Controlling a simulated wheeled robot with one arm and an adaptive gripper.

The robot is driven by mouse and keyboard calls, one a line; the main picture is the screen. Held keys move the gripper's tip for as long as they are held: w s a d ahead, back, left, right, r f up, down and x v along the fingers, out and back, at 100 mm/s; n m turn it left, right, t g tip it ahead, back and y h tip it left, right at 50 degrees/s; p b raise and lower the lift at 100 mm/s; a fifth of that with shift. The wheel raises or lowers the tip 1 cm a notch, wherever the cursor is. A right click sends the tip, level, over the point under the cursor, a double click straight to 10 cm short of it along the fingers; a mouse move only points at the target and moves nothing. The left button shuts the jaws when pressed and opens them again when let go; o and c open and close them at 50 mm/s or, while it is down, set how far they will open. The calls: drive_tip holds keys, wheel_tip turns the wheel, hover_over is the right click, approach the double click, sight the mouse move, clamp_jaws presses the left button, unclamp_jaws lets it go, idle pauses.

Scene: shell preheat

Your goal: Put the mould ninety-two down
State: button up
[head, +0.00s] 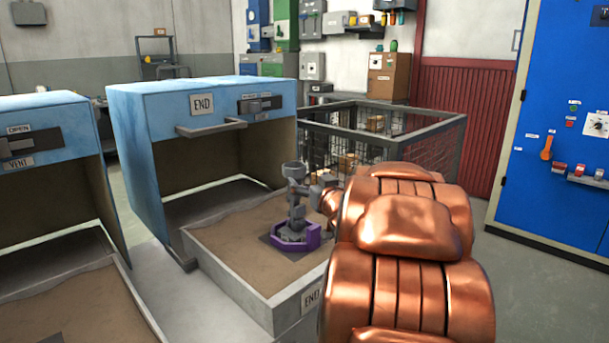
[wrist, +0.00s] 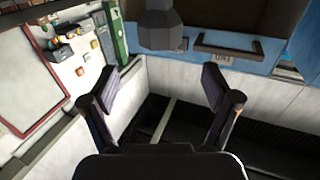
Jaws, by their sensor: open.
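A grey branched mould (head: 297,205) with a cup-like top stands upright in a purple angular holder (head: 312,236) on the sand bed labelled END. No number on it is legible. My gripper (wrist: 159,78) shows in the wrist view with its two fingers wide apart and nothing between them. In the head view my copper arm hides most of the gripper, right beside the mould. A dark grey shape (wrist: 159,28) at the top of the wrist view lies beyond the fingertips; I cannot tell whether it is part of the mould.
The sand bed (head: 223,240) has a raised grey rim and extends from the blue END box (head: 160,108). A second blue box (head: 50,115) stands at left. A wire-mesh cage (head: 425,138) is behind my arm. A blue control cabinet (head: 562,150) stands at right. Sand left of the mould is clear.

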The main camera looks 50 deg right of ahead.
drive_tip(key=shift+s+a, duration=0.3)
drive_tip(key=shift+s, duration=0.3)
drive_tip(key=g+y, duration=0.2)
drive_tip(key=g, duration=0.6)
hover_over(273, 299)
drive_tip(key=w+d, duration=0.3)
drive_tip(key=d, duration=0.3)
drive_tip(key=f, duration=1.4)
drive_tip(key=shift+w+a+f, duration=0.1)
drive_tip(key=shift+w+a, duration=0.05)
drive_tip(key=shift+a, duration=0.05)
drive_tip(key=s+a+f+g, duration=0.1)
drive_tip(key=s+a+f, duration=0.1)
drive_tip(key=a, duration=0.1)
drive_tip(key=s+a+f+g+y, duration=0.1)
drive_tip(key=a, duration=0.1)
drive_tip(key=shift+s+a+f+n+g, duration=0.15)
drive_tip(key=shift+a+f+n+g, duration=0.05)
drive_tip(key=shift+a+n+g, duration=0.1)
drive_tip(key=s+a+f+n+g+y, duration=0.2)
drive_tip(key=s+a+g, duration=0.2)
drive_tip(key=s+a, duration=0.6)
drive_tip(key=s+a+f+n+g+y, duration=0.2)
drive_tip(key=s+a+g, duration=0.2)
drive_tip(key=s+a, duration=0.6)
drive_tip(key=shift+s+a+g, duration=0.3)
drive_tip(key=shift+s+g, duration=0.1)
drive_tip(key=shift+s, duration=0.5)
